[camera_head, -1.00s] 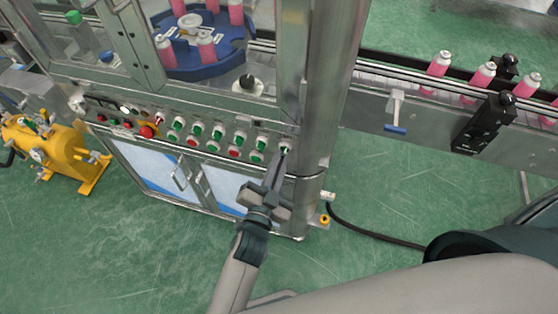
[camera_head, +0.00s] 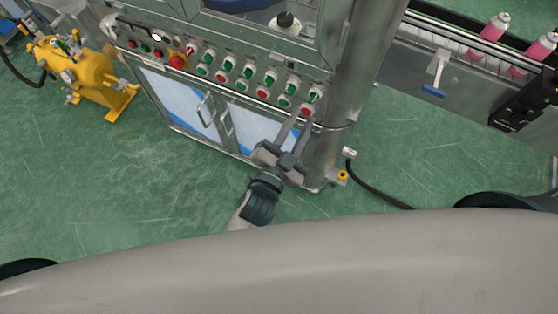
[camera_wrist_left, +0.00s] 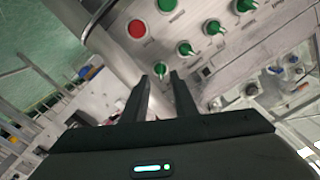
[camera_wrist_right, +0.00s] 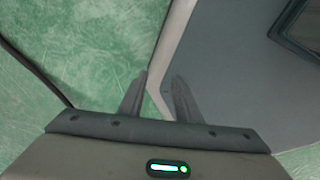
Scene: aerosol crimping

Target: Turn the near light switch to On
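A row of round green and red switches sits on the sloped steel panel (camera_head: 215,62). The rightmost green switch (camera_head: 315,95) is at the panel's right end, with a red button (camera_head: 306,111) just below it. My left gripper (camera_head: 300,116) is in front of this end. The labels are too small to read, so the switch setting cannot be told. My right gripper (camera_wrist_right: 158,78) is open and empty, away from the panel.
A steel post (camera_head: 355,85) stands right of the panel. Cabinet doors (camera_head: 215,115) are below it. A black cable (camera_head: 380,190) lies on the open green floor.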

